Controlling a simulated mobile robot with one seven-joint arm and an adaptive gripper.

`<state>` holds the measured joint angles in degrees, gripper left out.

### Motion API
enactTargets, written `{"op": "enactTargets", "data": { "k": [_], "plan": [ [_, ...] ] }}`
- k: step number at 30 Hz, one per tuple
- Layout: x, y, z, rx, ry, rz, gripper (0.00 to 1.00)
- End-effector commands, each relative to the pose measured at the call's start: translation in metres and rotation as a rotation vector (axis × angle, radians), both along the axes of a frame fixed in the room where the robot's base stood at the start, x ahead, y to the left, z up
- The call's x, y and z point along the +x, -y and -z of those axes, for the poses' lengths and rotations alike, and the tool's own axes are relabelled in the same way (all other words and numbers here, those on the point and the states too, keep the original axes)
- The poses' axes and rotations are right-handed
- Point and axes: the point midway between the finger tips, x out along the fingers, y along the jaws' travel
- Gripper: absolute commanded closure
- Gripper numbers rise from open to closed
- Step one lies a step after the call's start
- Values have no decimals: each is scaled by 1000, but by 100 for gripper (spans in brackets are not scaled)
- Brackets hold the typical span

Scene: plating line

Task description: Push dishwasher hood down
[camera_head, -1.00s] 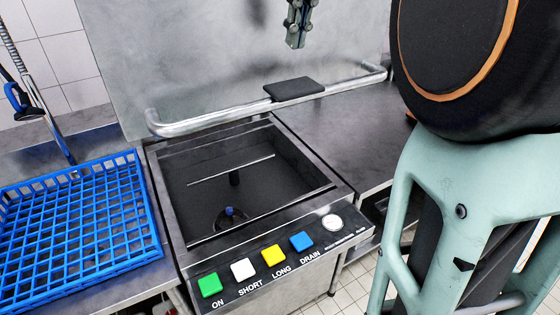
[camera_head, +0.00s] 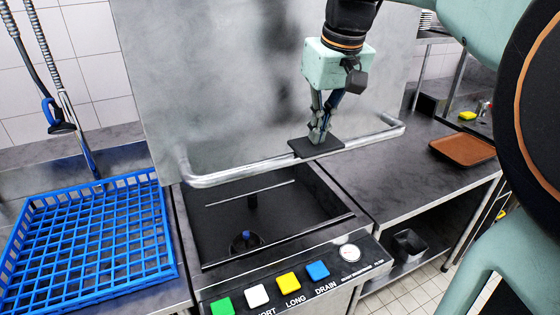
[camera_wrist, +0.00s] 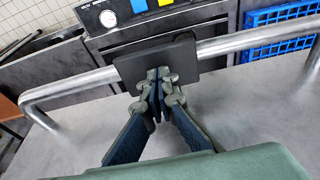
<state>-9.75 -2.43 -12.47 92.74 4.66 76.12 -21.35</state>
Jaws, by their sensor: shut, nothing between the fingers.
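The dishwasher hood (camera_head: 225,85) is a large grey metal panel behind the open wash tank (camera_head: 250,220). A metal bar handle (camera_head: 235,170) runs across its lower front, with a flat black pad (camera_head: 325,149) on it. My gripper (camera_head: 318,138) points down with its fingers shut and empty. Its fingertips are at the pad and seem to touch its top. In the wrist view the fingertips (camera_wrist: 160,75) overlap the edge of the black pad (camera_wrist: 170,58) on the handle bar (camera_wrist: 80,87). Exact contact is hard to tell.
A blue dish rack (camera_head: 90,235) stands on the left counter below a spray hose (camera_head: 50,100). The front panel has green, white, yellow and blue buttons (camera_head: 318,270) and a gauge (camera_head: 349,252). The right counter holds a brown tray (camera_head: 463,149); its near part is clear.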

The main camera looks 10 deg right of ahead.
Motion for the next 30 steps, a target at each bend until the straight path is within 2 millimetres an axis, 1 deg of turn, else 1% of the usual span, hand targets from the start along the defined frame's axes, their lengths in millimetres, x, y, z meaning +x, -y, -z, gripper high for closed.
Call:
{"op": "enactTargets", "data": {
  "k": [1,5,9,30],
  "plan": [
    [-2,0,9,0,-7,0,100],
    [-2,0,27,0,-9,-1,100],
    [-1,0,51,0,-6,0,100],
    [-1,0,141,-1,-8,0,100]
  ]
}}
